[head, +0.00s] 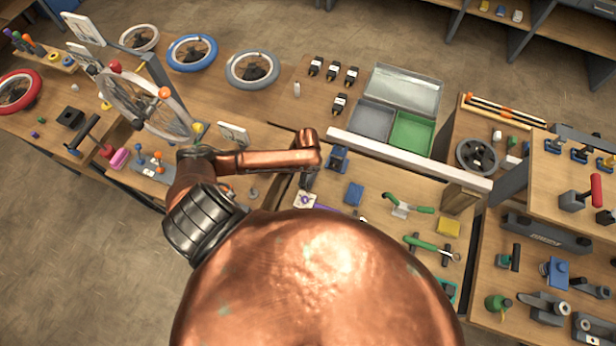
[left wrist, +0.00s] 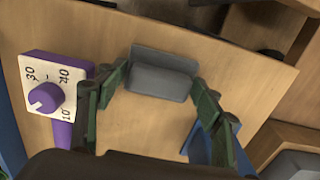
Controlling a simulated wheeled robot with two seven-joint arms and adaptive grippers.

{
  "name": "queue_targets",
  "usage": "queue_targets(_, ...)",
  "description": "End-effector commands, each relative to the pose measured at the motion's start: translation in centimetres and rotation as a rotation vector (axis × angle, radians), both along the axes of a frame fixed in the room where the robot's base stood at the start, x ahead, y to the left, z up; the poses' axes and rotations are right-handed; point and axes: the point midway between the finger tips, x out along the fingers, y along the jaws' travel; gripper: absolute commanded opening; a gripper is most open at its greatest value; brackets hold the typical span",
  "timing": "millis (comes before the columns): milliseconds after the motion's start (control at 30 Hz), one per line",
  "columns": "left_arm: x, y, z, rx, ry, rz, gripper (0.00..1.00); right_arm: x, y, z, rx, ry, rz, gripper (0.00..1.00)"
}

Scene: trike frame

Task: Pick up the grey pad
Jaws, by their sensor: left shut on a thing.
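The grey pad (left wrist: 160,76) is a small rounded block in the left wrist view, between the two green-lined fingers of my left gripper (left wrist: 161,82). The fingers touch its two ends and are shut on it. The wooden bench top lies beneath; I cannot tell whether the pad touches it. In the head view my left gripper (head: 308,180) points down over the bench in the middle, and the pad is not discernible there. My right gripper is not in view.
A white and purple dial (left wrist: 46,96) stands just left of the gripper. A blue block (left wrist: 200,148) lies close on the right, partly behind a finger. In the head view a white bar (head: 410,160) crosses behind, with a metal box (head: 405,88) beyond it.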

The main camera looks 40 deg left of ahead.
Motion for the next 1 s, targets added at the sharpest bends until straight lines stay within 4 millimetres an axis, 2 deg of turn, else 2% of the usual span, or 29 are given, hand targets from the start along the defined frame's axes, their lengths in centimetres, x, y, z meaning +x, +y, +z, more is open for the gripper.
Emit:
queue_targets(267,0.1,0.0,0.9,0.000,-0.002,0.000,0.37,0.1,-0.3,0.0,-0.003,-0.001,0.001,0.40)
queue_targets(433,0.1,0.0,3.3,0.000,-0.002,-0.001,0.37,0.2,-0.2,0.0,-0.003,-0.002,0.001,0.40)
queue_targets(733,-3.3,-4.0,9.2,-0.002,-0.003,-0.004,0.37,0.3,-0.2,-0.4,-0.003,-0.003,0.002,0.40)
queue_targets(1000,-7.2,-8.5,11.6,-0.003,0.000,-0.003,0.37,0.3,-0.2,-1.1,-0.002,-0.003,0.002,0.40)
